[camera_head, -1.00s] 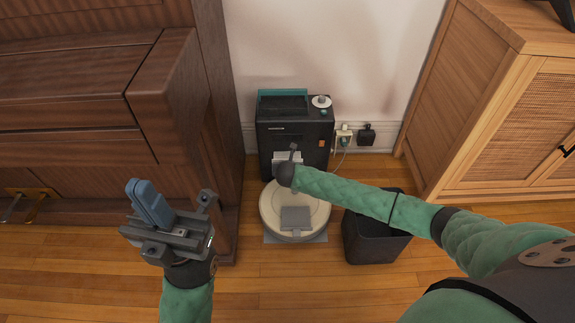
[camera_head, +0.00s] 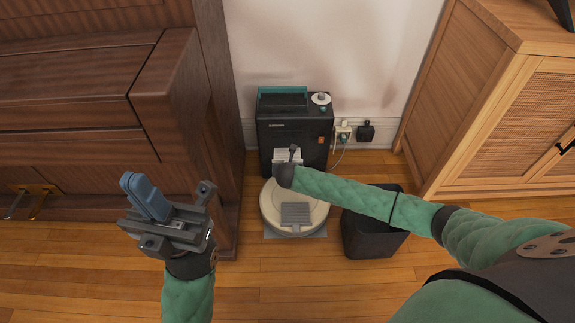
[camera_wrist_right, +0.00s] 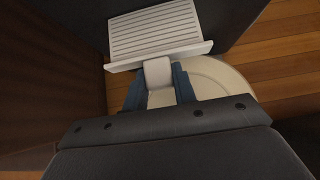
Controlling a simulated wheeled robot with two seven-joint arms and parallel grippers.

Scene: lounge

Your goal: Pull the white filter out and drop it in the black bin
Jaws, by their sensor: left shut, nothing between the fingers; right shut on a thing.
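The white filter (camera_head: 287,156) shows at the lower front of the black machine (camera_head: 308,148). In the right wrist view, the ribbed filter (camera_wrist_right: 158,28) sticks out from the dark front, with a lip and a white tab. My right gripper (camera_wrist_right: 159,84) is shut on this tab; it shows in the head view (camera_head: 294,153), where it covers part of the filter. The black bin (camera_head: 368,240) stands on the floor right of the machine, partly behind my right arm. My left gripper (camera_head: 146,196) is shut and empty, in front of the piano.
A round cream robot vacuum (camera_head: 270,217) sits on a grey mat (camera_head: 318,233) before the machine, under my right gripper. A brown piano (camera_head: 190,120) stands left and a wooden cabinet (camera_head: 480,100) right. A socket with plugs (camera_head: 344,134) is on the wall.

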